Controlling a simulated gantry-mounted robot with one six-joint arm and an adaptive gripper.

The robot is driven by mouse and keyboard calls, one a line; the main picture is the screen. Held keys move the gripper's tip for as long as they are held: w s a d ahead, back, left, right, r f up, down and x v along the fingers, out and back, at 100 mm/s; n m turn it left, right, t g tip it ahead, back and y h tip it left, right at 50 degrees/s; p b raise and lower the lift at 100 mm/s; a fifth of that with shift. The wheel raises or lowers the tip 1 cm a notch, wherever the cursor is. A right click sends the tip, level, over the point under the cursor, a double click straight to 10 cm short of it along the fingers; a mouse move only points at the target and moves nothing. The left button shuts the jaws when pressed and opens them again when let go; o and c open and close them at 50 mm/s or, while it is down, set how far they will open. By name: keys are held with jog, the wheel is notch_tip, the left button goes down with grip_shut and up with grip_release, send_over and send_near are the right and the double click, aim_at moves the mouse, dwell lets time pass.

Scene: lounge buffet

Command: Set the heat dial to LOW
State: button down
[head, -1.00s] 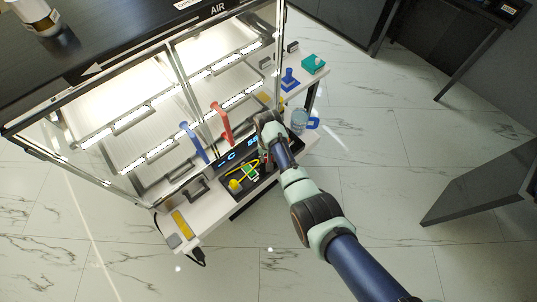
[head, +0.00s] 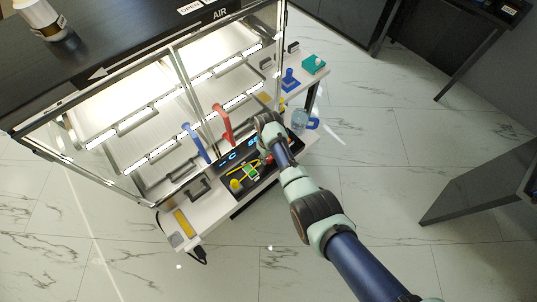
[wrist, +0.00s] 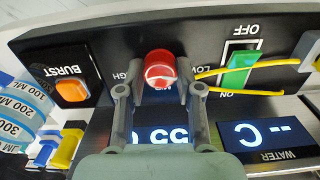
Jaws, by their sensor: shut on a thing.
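The heat dial (wrist: 160,68) is a round red knob with a white mark, on the dark front panel in the wrist view. The labels HIGH and LOW lie on its left and right, and a partly hidden label lies just below it. The exact direction of the mark is hard to read. My gripper (wrist: 160,82) is shut on the dial, one finger on each side. In the head view, the dial shows as a small red spot (head: 270,159) by the end of my arm; the fingers are mostly hidden there.
A green rocker switch (wrist: 239,69) marked OFF and ON, with a yellow cord across it, sits right of the dial. An orange BURST button (wrist: 72,91) is at left. Lit displays (wrist: 262,134) lie below. A water jug (head: 299,120) stands on the counter's right side.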

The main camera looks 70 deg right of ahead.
dwell(0.3)
jog(key=c, duration=0.8)
grip_release()
jog(key=shift+o, duration=0.2)
notch_tip(320, 180, up, 12)
